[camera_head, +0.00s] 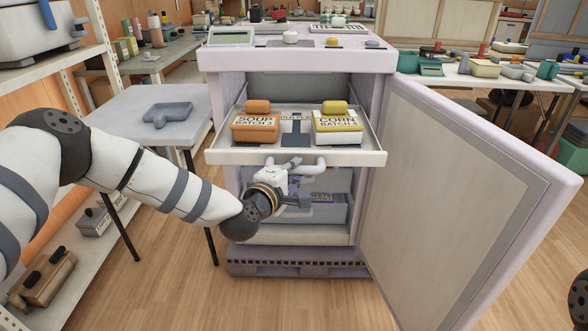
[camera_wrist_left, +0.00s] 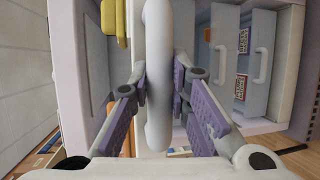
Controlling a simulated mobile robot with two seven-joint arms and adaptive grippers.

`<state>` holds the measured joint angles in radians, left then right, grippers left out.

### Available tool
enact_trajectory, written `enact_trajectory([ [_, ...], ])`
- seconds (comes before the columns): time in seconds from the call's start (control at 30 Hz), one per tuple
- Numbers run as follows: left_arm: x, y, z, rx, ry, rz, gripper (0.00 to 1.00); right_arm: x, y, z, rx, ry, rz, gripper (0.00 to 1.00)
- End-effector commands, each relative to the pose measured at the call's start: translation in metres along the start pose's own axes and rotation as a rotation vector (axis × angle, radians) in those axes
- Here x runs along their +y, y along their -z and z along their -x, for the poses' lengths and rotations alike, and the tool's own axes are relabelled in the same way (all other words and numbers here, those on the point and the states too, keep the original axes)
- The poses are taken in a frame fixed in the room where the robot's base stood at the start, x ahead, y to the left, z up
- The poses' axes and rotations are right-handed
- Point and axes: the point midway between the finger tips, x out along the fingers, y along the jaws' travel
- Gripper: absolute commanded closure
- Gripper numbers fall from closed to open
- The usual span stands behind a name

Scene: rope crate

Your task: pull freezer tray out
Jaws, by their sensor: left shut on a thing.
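The freezer tray (camera_head: 222,157) is a white drawer in the upper part of the open freezer, and its front sticks out past the cabinet. It bears an orange-and-white box marked SOUP BATCH (camera_head: 256,124) and a yellow-and-white box marked CORN BATCH (camera_head: 338,124). My left gripper (camera_head: 296,172) is at the tray's front, shut on the tray handle (camera_head: 312,167). In the left wrist view the white handle bar (camera_wrist_left: 158,75) runs between the two purple-padded fingers. My right gripper is not in view.
The freezer door (camera_head: 470,190) stands wide open on the right. A lower drawer (camera_head: 330,213) sits inside the freezer beneath the tray. A grey table (camera_head: 140,102) with a grey-blue part (camera_head: 167,113) stands at left. The floor in front is clear.

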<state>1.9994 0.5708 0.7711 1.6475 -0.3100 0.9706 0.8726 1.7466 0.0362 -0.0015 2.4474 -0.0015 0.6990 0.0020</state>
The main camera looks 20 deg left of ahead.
Motion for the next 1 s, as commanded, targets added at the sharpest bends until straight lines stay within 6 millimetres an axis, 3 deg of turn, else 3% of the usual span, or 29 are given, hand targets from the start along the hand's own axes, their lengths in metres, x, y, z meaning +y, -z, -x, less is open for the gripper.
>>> enact_trajectory([
  [0.13,0.000,0.000,0.000,0.000,0.000,0.002,1.00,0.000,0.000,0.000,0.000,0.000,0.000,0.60],
  [0.17,0.000,0.000,0.000,0.000,0.000,0.002,0.81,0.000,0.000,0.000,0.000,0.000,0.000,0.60],
  [0.23,0.000,0.000,0.000,0.000,0.000,0.002,0.65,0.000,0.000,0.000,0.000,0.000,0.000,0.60],
  [0.27,0.000,0.000,0.000,0.000,0.000,0.001,0.62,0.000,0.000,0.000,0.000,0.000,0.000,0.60],
  [0.53,0.000,0.000,0.000,0.000,0.000,0.001,0.62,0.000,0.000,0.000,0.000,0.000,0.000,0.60],
  [0.63,0.000,0.000,0.009,0.000,0.000,0.002,0.62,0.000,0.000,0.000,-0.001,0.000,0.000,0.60],
  [1.0,0.000,0.000,0.101,0.000,0.002,0.004,0.62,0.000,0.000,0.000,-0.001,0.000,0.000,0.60],
])
